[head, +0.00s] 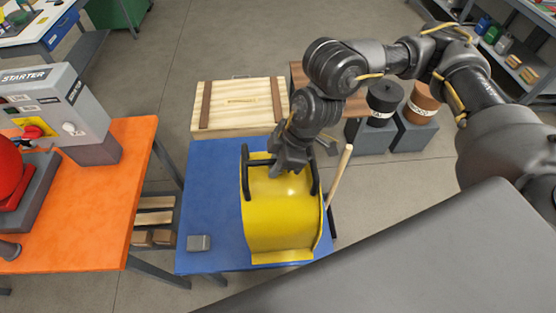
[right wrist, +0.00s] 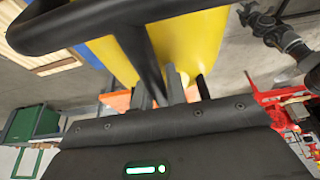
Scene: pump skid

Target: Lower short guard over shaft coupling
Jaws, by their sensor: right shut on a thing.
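The yellow guard (head: 283,215), a curved cover with black bar handles, is over the blue table, upright; I cannot tell whether it touches the top. My right gripper (head: 287,168) comes down onto its upper end and is shut on a black handle (head: 316,178). In the right wrist view, a thick black handle bar (right wrist: 90,22) crosses in front of the yellow guard (right wrist: 185,45), near the gripper's fingers (right wrist: 165,88). A dark arm end, apparently my left gripper (right wrist: 262,25), shows small there; its jaws are unclear. I cannot make out the shaft coupling.
The blue table (head: 208,205) holds a small grey block (head: 199,243). A wooden stick (head: 340,175) stands beside the guard. An orange table (head: 95,225) at left carries a starter box (head: 60,105) and red equipment (head: 10,170). A wooden crate (head: 240,105) is behind.

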